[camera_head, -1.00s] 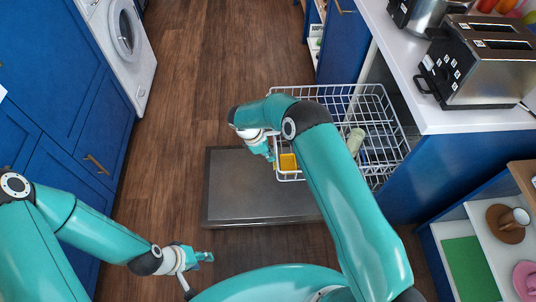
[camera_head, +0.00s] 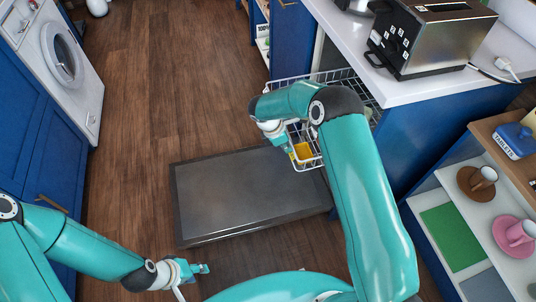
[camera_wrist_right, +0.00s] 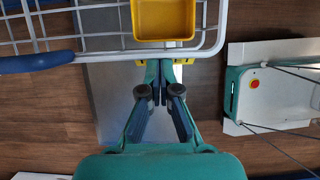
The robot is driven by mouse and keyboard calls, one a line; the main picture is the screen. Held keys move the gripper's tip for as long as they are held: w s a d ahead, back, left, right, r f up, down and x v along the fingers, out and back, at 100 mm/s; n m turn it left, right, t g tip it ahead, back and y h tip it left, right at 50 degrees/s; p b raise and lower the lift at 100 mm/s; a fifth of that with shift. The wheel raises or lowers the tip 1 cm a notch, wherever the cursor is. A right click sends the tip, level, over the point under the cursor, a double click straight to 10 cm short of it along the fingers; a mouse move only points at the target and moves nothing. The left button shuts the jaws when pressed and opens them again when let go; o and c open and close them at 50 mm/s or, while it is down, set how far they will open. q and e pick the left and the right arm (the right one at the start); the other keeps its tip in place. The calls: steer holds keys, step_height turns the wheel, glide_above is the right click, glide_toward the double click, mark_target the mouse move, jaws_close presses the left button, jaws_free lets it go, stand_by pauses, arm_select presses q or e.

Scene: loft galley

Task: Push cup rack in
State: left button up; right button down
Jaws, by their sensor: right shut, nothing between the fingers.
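The cup rack (camera_head: 311,163) is a white wire basket at the dishwasher opening under the counter. Its front part sticks out over the lowered grey door (camera_head: 245,195); the rest is hidden by the counter and my right arm. A yellow container (camera_head: 303,151) sits at its front. In the right wrist view the rack's wire front (camera_wrist_right: 100,58) shows with a blue handle (camera_wrist_right: 36,62) and the yellow container (camera_wrist_right: 163,20). My right gripper (camera_head: 288,146) is shut and empty, its fingertips (camera_wrist_right: 158,64) at the rack's front rail, apparently touching. My left gripper (camera_head: 203,269) is low over the floor, away from the rack.
A toaster (camera_head: 430,38) stands on the white counter (camera_head: 400,88) above the rack. Open shelves with cups (camera_head: 482,178) and a green board (camera_head: 450,232) are at right. A washing machine (camera_head: 62,55) is at left. The wooden floor (camera_head: 170,70) between is clear.

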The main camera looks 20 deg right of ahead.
steer(key=d, duration=0.7)
steer(key=s+d+b, duration=0.1)
steer(key=d, duration=0.6)
steer(key=d+b, duration=0.1)
steer(key=d, duration=0.6)
steer(key=shift+s+d+r, duration=0.1)
steer(key=shift+s+d, duration=0.05)
steer(key=shift+s, duration=0.2)
